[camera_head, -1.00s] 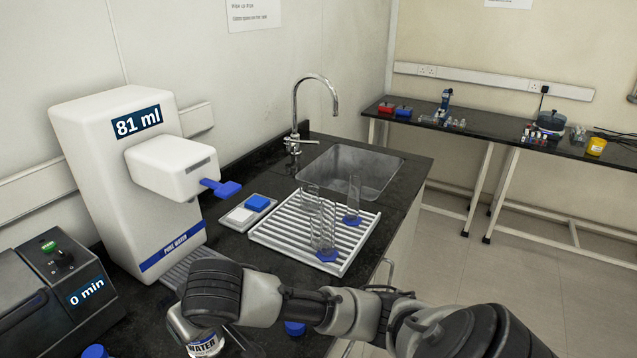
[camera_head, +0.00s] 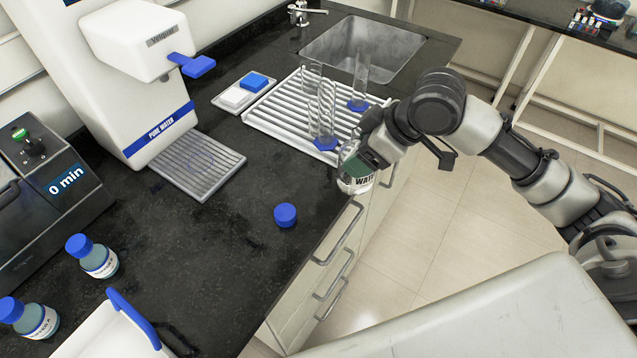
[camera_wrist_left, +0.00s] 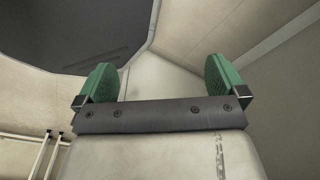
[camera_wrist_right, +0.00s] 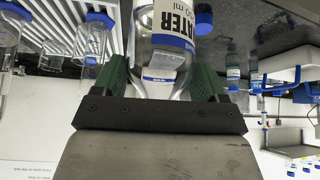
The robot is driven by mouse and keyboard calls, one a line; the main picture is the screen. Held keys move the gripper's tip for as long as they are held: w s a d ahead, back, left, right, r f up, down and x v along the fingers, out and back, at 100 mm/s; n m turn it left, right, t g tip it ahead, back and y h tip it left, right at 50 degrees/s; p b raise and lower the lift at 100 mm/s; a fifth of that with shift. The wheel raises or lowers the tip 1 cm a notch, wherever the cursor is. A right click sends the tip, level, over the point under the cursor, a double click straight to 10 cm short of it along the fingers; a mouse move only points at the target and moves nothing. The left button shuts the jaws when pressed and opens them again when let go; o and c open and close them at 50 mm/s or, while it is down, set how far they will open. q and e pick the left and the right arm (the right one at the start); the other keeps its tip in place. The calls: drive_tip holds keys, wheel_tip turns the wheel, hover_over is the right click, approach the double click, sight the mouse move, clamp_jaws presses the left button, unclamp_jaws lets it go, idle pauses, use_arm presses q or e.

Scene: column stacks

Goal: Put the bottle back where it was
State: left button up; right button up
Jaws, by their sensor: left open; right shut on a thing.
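The bottle (camera_head: 356,180) is clear glass with a white and blue label reading WATER, and it shows no cap. My right gripper (camera_head: 362,160) is shut on it and holds it beside the counter's front edge, near the drying rack. In the right wrist view the bottle (camera_wrist_right: 176,30) sits between the green fingers of the right gripper (camera_wrist_right: 168,82). A loose blue cap (camera_head: 285,215) lies on the black counter. My left gripper (camera_wrist_left: 162,85) shows only in the left wrist view, open and empty.
A white drying rack (camera_head: 262,121) holds glass cylinders with blue bases. The water dispenser (camera_head: 120,70) has a drip tray (camera_head: 212,183). Two blue-capped bottles, one of them here (camera_head: 100,262), stand at the left. The counter (camera_head: 190,255) around the loose cap is clear.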

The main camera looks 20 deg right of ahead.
drive_tip(key=r+n, duration=0.1)
drive_tip(key=n+g, duration=0.1)
drive_tip(key=s+d+r+n+y, duration=0.1)
drive_tip(key=shift+s+r+n+g+b, duration=0.1)
drive_tip(key=shift+r+n+g+b, duration=0.2)
drive_tip(key=shift+r+n+g, duration=0.1)
drive_tip(key=shift+s+d+r+n+g, duration=0.15)
drive_tip(key=shift+r+n+g, duration=0.15)
drive_tip(key=shift+r+n, duration=0.15)
drive_tip(key=shift+w+a+f, duration=0.1)
drive_tip(key=shift+w+a, duration=0.1)
drive_tip(key=shift+a, duration=0.05)
use_arm(q)
drive_tip(key=r+p, duration=0.2)
drive_tip(key=p, duration=0.1)
drive_tip(key=shift+s+a, duration=0.2)
drive_tip(key=shift+s, duration=0.1)
use_arm(e)
drive_tip(key=w+a+f, duration=0.2)
drive_tip(key=f, duration=0.1)
drive_tip(key=w+a+f, duration=0.2)
drive_tip(key=w+f, duration=0.1)
drive_tip(key=f, duration=0.1)
drive_tip(key=w+a+f, duration=0.3)
drive_tip(key=shift+w+f, duration=0.25)
drive_tip(key=shift+f, duration=0.1)
drive_tip(key=o, duration=1.2)
drive_tip(key=shift+f, duration=0.15)
